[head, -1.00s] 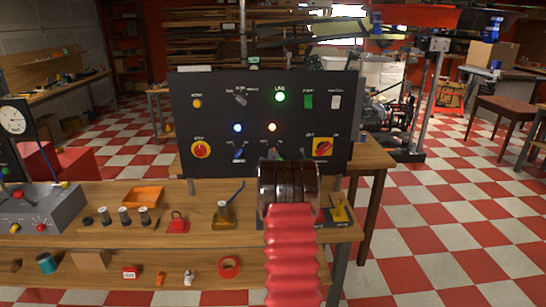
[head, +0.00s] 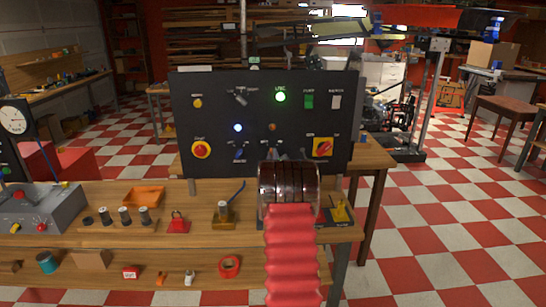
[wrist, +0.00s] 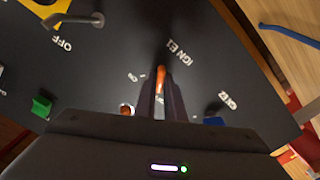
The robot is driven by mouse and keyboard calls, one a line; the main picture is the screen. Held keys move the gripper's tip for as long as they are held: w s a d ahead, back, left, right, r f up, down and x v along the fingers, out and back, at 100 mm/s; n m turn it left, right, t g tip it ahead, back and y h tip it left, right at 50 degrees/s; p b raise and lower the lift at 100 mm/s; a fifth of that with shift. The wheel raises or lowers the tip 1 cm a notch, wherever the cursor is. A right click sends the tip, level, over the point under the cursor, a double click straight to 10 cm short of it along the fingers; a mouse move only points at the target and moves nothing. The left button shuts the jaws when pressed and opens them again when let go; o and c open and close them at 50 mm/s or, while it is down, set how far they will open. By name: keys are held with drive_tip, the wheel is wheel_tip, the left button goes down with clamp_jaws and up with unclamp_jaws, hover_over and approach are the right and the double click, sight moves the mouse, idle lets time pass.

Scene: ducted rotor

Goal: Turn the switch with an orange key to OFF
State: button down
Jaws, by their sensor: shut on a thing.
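The orange key (wrist: 160,78) of the switch on the black panel (head: 215,115) stands between my gripper's fingertips (wrist: 160,90) in the wrist view. My gripper is shut on it. The key looks roughly in line with the fingers. White lettering that reads like "IGN E1" (wrist: 182,53) is printed beside it, with a small, hard-to-read mark to its left. The round lamp (head: 272,127) above that spot is dim. It seems to show by the left finger in the wrist view (wrist: 127,109).
A blue toggle (wrist: 213,121) is close to my gripper's right. The workbench (head: 195,245) in front holds several small parts.

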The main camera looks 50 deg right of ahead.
drive_tip(key=shift+w+a+n, duration=0.1)
drive_tip(key=shift+w+n, duration=0.05)
drive_tip(key=shift+n, duration=0.55)
drive_tip(key=c, duration=1.8)
unclamp_jaws()
drive_tip(key=shift+c, duration=0.2)
drive_tip(key=shift+s, duration=0.2)
drive_tip(key=v, duration=1.3)
drive_tip(key=shift+s+a, duration=0.2)
drive_tip(key=shift+a, duration=0.05)
drive_tip(key=shift+f, duration=0.1)
